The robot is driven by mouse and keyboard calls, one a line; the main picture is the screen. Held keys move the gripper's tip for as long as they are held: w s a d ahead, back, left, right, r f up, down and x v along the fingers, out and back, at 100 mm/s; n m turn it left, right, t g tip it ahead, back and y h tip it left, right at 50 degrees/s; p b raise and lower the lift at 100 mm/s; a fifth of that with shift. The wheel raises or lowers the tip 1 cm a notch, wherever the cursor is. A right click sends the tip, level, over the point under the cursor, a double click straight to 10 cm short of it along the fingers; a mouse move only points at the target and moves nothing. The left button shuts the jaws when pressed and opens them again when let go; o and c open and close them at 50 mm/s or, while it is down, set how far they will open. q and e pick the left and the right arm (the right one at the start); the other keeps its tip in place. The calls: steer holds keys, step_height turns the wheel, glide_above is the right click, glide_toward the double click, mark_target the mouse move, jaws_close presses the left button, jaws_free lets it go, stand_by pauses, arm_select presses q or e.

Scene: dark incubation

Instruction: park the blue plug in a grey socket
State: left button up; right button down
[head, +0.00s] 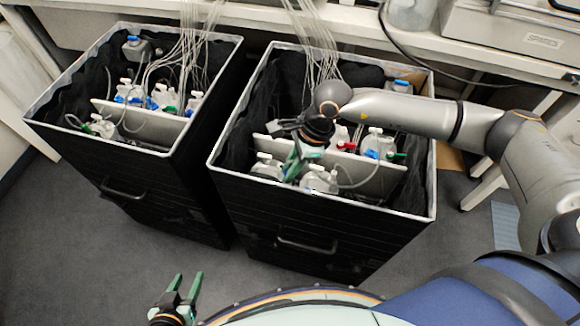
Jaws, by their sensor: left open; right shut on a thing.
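Blue plug-like parts show in both black boxes: one (371,154) is in the right box near a white divider (375,180), and another (152,104) is in the left box. I cannot tell which is the task's plug. No grey socket can be made out clearly at this size. My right gripper (291,170) reaches down into the right box, at the front left among the bottles. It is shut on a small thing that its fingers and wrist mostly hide. My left gripper (187,284) is open and empty, low in front of the boxes.
The right box (320,236) and left box (160,200) hold several clear bottles with coloured fittings. Bundles of thin tubes (310,50) hang into both. A red fitting (345,145) is near my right wrist. A bench (480,60) stands behind. The floor (80,240) in front is clear.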

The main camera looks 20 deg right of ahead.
arm_select(q)
steer(key=shift+f+b, duration=0.6)
arm_select(e)
steer(key=shift+f, duration=0.75)
steer(key=c, duration=0.8)
jaws_free()
steer(key=shift+o, duration=0.2)
steer(key=shift+s, duration=0.1)
steer(key=shift+r, duration=0.4)
arm_select(q)
steer(key=shift+w+d+r, duration=0.4)
steer(key=shift+d+r, duration=0.15)
steer(key=shift+d, duration=0.05)
arm_select(e)
steer(key=v, duration=1.2)
steer(key=shift+d+f, duration=0.1)
